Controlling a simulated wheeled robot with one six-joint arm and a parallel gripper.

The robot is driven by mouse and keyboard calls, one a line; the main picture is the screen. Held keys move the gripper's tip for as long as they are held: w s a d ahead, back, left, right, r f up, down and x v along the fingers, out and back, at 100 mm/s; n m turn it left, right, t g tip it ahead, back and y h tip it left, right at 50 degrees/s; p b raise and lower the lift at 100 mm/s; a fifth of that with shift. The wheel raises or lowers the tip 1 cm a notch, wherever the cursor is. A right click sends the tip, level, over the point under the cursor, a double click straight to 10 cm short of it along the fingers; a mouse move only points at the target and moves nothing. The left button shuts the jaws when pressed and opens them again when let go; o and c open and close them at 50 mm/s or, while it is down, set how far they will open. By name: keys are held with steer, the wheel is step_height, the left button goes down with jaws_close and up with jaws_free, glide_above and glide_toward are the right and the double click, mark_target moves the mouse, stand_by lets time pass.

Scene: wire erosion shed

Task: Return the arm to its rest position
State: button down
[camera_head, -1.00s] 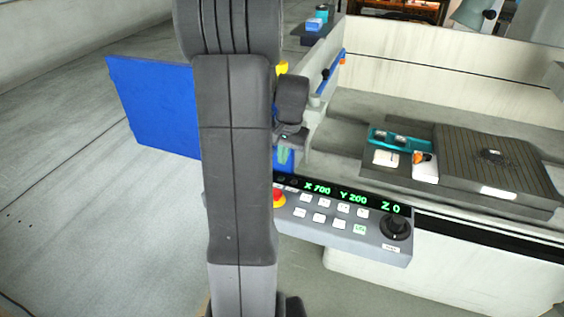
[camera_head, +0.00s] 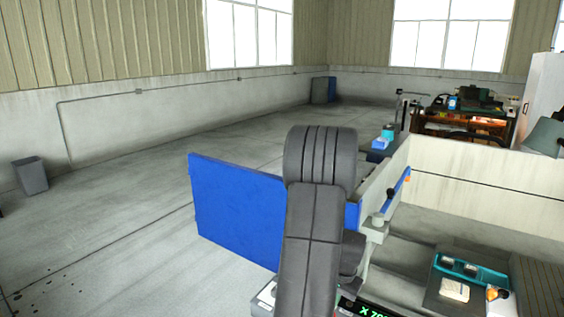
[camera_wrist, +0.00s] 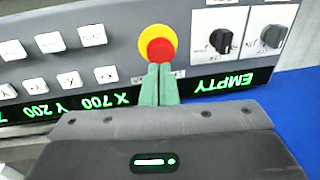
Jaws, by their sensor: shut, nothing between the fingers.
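My gripper (camera_wrist: 158,72) shows in the wrist view with its two green fingers together and nothing between them. The fingertips are right by a red emergency button (camera_wrist: 160,50) with a yellow collar; I cannot tell whether they touch it. The button sits on a grey control panel (camera_wrist: 125,48) that appears upside down in this view. In the head view my dark arm rises from the lower middle and hides the gripper and most of the panel.
A blue panel (camera_head: 232,205) stands behind my arm. The pale machine tank (camera_head: 480,180) is at right, with a teal tray (camera_head: 470,268) inside. Open floor lies at left, with a grey bin (camera_head: 30,175) near the wall.

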steer(key=shift+w+f, duration=0.1)
steer(key=shift+f, duration=0.1)
steer(key=shift+d+r+b, duration=0.1)
steer(key=shift+r+b, duration=0.25)
steer(key=shift+r, duration=0.95)
